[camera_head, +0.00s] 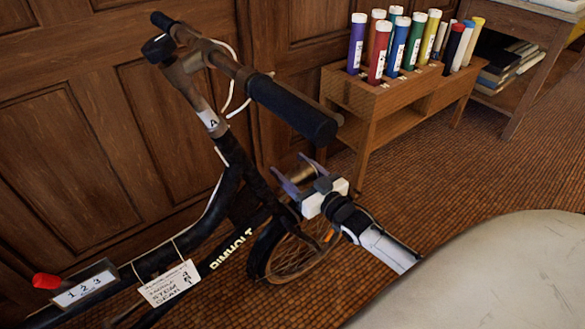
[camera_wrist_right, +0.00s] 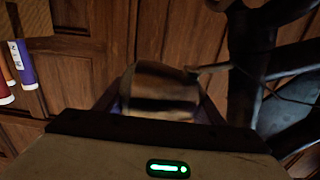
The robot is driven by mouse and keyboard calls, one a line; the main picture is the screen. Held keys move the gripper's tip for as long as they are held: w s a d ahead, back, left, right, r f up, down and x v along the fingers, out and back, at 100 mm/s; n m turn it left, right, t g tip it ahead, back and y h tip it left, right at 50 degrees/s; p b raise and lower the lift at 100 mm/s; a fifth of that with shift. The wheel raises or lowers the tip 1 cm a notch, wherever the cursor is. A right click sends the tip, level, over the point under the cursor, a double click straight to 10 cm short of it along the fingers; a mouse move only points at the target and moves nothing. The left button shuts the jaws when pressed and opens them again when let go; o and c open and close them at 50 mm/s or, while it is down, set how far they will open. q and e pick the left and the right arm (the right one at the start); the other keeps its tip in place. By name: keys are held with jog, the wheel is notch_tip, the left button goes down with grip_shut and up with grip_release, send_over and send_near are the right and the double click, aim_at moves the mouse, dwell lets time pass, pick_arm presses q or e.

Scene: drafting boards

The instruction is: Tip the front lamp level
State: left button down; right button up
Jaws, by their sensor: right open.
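The front lamp (camera_head: 302,173), a small brass-brown cylinder, is at the front of the dark bicycle (camera_head: 225,200), above its front wheel. In the right wrist view the lamp (camera_wrist_right: 160,92) fills the middle, with a thin bracket arm at its upper right. My right gripper (camera_head: 298,172) is open, its two purplish fingers on either side of the lamp. The fingers also show beside the lamp in the right wrist view (camera_wrist_right: 160,106); whether they touch it I cannot tell. The lamp's exact tilt is hard to judge. My left gripper is not in view.
The handlebar with its black grip (camera_head: 290,105) hangs over the lamp's area. A wooden rack (camera_head: 400,98) with several coloured tubes stands behind to the right. A panelled wooden wall (camera_head: 90,110) is close behind the bicycle. Tiled floor (camera_head: 440,170) is clear to the right.

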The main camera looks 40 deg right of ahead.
aim_at(309, 183)
jog(key=s+p, duration=0.2)
jog(key=s, duration=0.7)
jog(key=shift+p, duration=0.3)
jog(key=shift+s, duration=0.65)
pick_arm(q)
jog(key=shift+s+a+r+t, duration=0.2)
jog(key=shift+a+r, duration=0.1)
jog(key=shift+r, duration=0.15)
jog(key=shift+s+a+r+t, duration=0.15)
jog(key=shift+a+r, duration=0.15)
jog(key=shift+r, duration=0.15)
